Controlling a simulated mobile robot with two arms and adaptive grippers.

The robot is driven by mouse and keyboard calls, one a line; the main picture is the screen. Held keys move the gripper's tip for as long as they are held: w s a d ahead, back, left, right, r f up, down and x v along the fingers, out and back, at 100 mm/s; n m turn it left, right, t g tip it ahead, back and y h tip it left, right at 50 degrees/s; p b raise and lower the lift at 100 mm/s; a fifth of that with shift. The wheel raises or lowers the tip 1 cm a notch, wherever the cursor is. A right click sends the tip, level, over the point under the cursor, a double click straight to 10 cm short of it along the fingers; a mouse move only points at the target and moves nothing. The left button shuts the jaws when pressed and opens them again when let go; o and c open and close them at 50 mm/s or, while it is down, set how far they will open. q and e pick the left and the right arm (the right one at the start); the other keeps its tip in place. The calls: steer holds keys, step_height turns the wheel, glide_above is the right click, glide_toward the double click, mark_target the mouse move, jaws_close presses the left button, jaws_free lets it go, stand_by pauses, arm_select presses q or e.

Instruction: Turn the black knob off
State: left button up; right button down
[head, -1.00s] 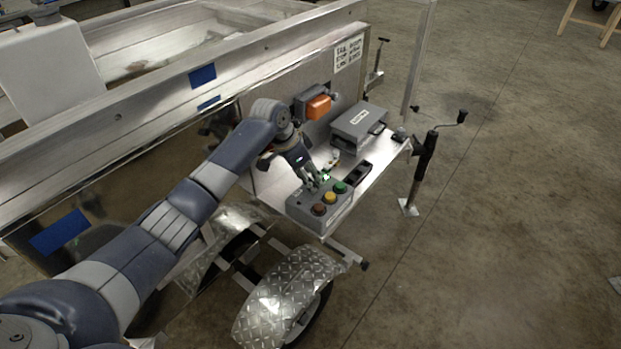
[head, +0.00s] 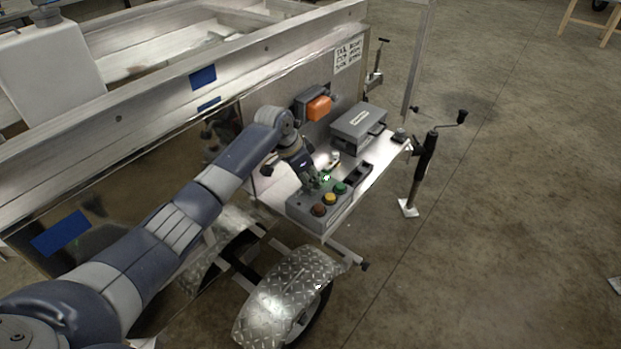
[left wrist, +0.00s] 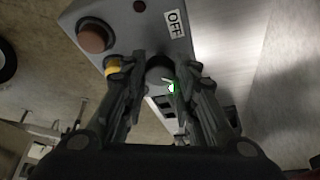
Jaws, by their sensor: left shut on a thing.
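The grey control box (head: 335,213) sits on the trailer's metal shelf, with a red button (head: 319,210), a yellow button (head: 330,198) and a green button (head: 341,187) on top. My left gripper (head: 315,186) reaches down onto the box beside the buttons. In the left wrist view the black knob (left wrist: 160,72) lies between the two fingers of the gripper (left wrist: 158,80), which are shut on it. An OFF label (left wrist: 174,23) is on the box face near the knob. In the head view the gripper hides the knob. My right gripper is not in view.
A grey case (head: 359,129) and an orange light (head: 319,108) are behind the control box by the trailer wall. A crank jack (head: 424,170) stands to the right. A diamond-plate fender (head: 285,290) is below. Open concrete floor lies to the right.

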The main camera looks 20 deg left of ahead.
arm_select(q)
steer(key=n+p, duration=0.2)
steer(key=p, duration=0.1)
steer(key=n+y+p, duration=0.1)
steer(key=n+p, duration=0.1)
steer(key=p, duration=0.1)
steer(key=n+t+y+p, duration=0.1)
steer(key=n+p, duration=0.1)
steer(key=p, duration=0.2)
steer(key=shift+s+d+r+n, duration=0.15)
steer(key=shift+d+r+n, duration=0.15)
steer(key=n+p, duration=0.1)
steer(key=n+y, duration=0.1)
steer(key=shift+d+f+n+p, duration=0.15)
steer(key=shift+n+p, duration=0.2)
steer(key=shift+n, duration=0.05)
steer(key=shift+n+y, duration=0.4)
steer(key=shift+n, duration=0.4)
steer(key=shift+d+f+n+y, duration=0.15)
steer(key=shift+n+y, duration=0.25)
steer(key=shift+n, duration=0.5)
steer(key=n+g+y+b, duration=0.1)
steer(key=n, duration=0.2)
steer(key=shift+f, duration=0.1)
steer(key=shift+w+n+b, duration=0.2)
steer(key=shift+n+b, duration=0.5)
steer(key=shift+n, duration=0.2)
steer(key=shift+y, duration=0.3)
steer(key=o, duration=1)
